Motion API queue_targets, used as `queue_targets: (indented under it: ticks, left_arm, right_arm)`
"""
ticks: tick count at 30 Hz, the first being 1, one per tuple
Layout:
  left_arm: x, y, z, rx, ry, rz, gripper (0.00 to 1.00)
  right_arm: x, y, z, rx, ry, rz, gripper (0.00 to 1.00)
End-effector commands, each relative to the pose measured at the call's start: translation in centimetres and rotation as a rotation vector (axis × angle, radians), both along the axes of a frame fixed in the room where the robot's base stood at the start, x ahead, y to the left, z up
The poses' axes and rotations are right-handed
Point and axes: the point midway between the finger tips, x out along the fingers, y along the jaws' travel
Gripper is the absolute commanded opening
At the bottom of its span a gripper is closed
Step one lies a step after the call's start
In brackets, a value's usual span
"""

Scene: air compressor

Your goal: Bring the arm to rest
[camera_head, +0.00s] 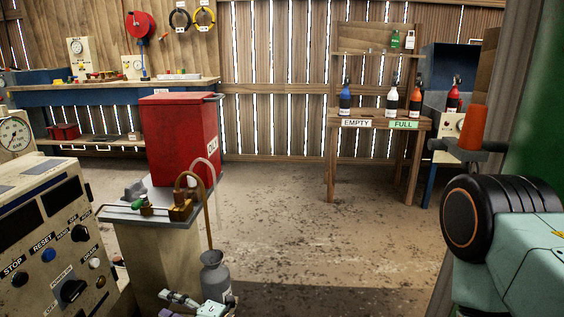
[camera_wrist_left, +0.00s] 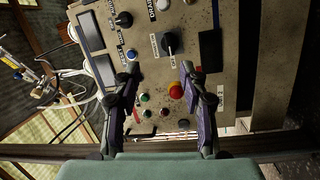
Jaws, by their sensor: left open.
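My left gripper (camera_head: 190,302) shows only in part at the bottom edge of the head view, low in front of the pedestal. In the left wrist view its two purple-and-black fingers (camera_wrist_left: 160,80) are spread wide with nothing held between them. The control panel (camera_wrist_left: 150,20) lies beyond the fingers, and a red button (camera_wrist_left: 176,90) shows between them, close to the right finger. I cannot tell whether a finger touches the panel. My right arm (camera_head: 510,240) shows at the right of the head view; its gripper is out of view.
The control panel (camera_head: 45,235) stands at the left. A pedestal (camera_head: 165,255) carries brass fittings, with a red box (camera_head: 180,135) behind it and a grey cylinder (camera_head: 215,275) beside it. A wooden bottle rack (camera_head: 380,122) stands at the back. The middle floor is clear.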

Motion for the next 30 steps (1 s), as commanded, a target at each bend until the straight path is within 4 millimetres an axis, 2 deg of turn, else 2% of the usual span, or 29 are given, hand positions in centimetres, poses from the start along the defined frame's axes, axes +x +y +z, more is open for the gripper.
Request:
queue_targets:
  ticks: [5,10,14,17,23,26,30]
  left_arm:
    - [1.5,1.2,-1.0,0.08,0.181,-0.143,0.43]
    - [2.3,2.1,-3.1,0.165,0.441,-0.331,0.43]
    - [1.7,2.5,-5.4,0.213,0.659,-0.475,0.43]
    - [0.4,2.6,-7.2,0.241,0.831,-0.588,0.43]
    - [-4.8,2.5,-10.8,0.261,1.178,-0.824,0.43]
    - [-8.7,2.2,-12.2,0.254,1.349,-0.951,0.43]
    - [-15.4,1.3,-13.3,0.224,1.577,-1.146,0.43]
  right_arm:
    - [0.0,0.0,0.0,0.0,0.0,0.0,0.4]
    - [0.0,0.0,0.0,0.0,0.0,0.0,0.4]
    - [0.0,0.0,0.0,0.0,0.0,0.0,0.4]
    - [0.0,0.0,0.0,0.0,0.0,0.0,0.4]
    - [0.0,0.0,0.0,0.0,0.0,0.0,0.4]
    - [0.0,0.0,0.0,0.0,0.0,0.0,0.4]
    - [0.0,0.0,0.0,0.0,0.0,0.0,0.4]
